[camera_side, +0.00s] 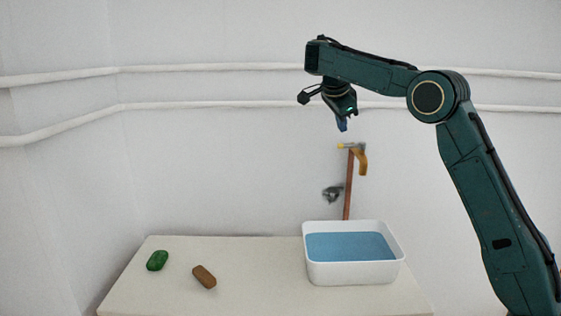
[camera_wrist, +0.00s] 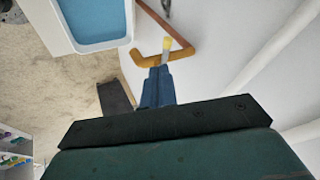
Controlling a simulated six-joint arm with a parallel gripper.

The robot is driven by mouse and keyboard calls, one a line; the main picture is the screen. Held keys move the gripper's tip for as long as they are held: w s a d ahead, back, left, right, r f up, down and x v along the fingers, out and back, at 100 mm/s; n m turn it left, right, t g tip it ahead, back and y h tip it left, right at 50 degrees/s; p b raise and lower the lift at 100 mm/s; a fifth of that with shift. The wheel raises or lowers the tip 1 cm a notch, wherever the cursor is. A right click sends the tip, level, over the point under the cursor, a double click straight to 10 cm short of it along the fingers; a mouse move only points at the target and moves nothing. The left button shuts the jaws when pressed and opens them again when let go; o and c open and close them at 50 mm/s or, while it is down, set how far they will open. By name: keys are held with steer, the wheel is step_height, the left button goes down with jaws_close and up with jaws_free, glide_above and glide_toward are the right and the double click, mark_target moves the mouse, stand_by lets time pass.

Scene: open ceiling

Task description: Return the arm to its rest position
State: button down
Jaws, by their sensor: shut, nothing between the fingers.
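My gripper (camera_side: 342,125) hangs from my dark green arm, high above the table and the white basin, pointing down. It is shut and empty. In the wrist view its blue fingers (camera_wrist: 158,86) are together at the middle, with nothing between them. My arm reaches in from the right of the side view, bent at the elbow and held up clear of everything on the table.
The white basin (camera_side: 355,273) holds blue water. Behind it stands a copper pipe (camera_side: 348,190) with a yellow-brown spout (camera_side: 362,160), below my gripper. A green soap-like object (camera_side: 157,260) and a brown one (camera_side: 204,277) lie on the table (camera_side: 250,260). Pipes run along the wall.

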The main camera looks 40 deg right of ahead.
steer(key=shift+a, duration=0.1)
steer(key=s+a+r+n+t+y, duration=0.1)
steer(key=s+a+r+n+t, duration=0.1)
steer(key=s+a+n, duration=0.4)
steer(key=s+a+r+n+t+y, duration=0.1)
steer(key=s+a+n, duration=0.2)
steer(key=s+n, duration=0.4)
steer(key=s+a+f+n+y, duration=0.2)
steer(key=s+a+f+n, duration=0.3)
steer(key=s, duration=0.4)
steer(key=s+a+f+n+y, duration=0.2)
steer(key=s+a+f+n, duration=0.3)
steer(key=s, duration=0.5)
step_height(320, 180, down, 3)
steer(key=a, duration=0.2)
steer(key=shift+s+a+n+t+y, duration=0.25)
steer(key=shift+a+n+t+y, duration=0.05)
steer(key=shift+a, duration=0.1)
